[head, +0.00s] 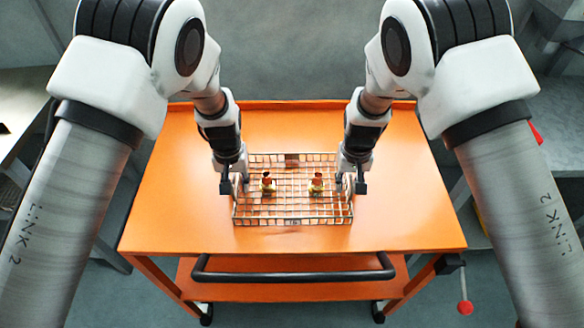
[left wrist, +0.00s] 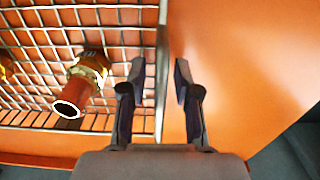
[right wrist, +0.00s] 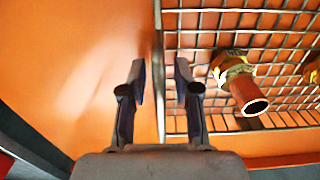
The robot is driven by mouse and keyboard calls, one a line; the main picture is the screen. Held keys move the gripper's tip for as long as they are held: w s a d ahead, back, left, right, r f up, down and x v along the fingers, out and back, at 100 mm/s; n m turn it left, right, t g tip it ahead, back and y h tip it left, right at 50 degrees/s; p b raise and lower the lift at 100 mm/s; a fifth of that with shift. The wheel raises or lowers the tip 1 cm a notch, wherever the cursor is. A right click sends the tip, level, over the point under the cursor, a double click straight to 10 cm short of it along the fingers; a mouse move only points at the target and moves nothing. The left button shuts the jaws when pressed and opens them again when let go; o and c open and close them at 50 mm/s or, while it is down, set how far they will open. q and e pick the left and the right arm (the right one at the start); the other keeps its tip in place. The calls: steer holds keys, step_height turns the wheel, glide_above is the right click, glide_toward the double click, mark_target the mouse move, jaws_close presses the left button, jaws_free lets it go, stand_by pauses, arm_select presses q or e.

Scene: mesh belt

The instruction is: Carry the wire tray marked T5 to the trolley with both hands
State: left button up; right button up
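The wire tray (head: 293,221) sits on the orange top of the trolley (head: 400,215). My right gripper (head: 350,186) is likewise open around the right wall, as the right wrist view (right wrist: 160,70) shows.
The trolley has a black push handle (head: 293,275) at the near side, a lower orange shelf (head: 290,310) and wheels. Its top is clear left and right of the tray. A red-knobbed lever (head: 465,307) hangs at the right. A bench (head: 25,115) stands at the left.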

arm_select(q)
step_height(320, 180, up, 12)
steer(key=shift+f, duration=0.1)
arm_select(e)
step_height(320, 180, up, 12)
steer(key=shift+r, duration=0.1)
stand_by(0.6)
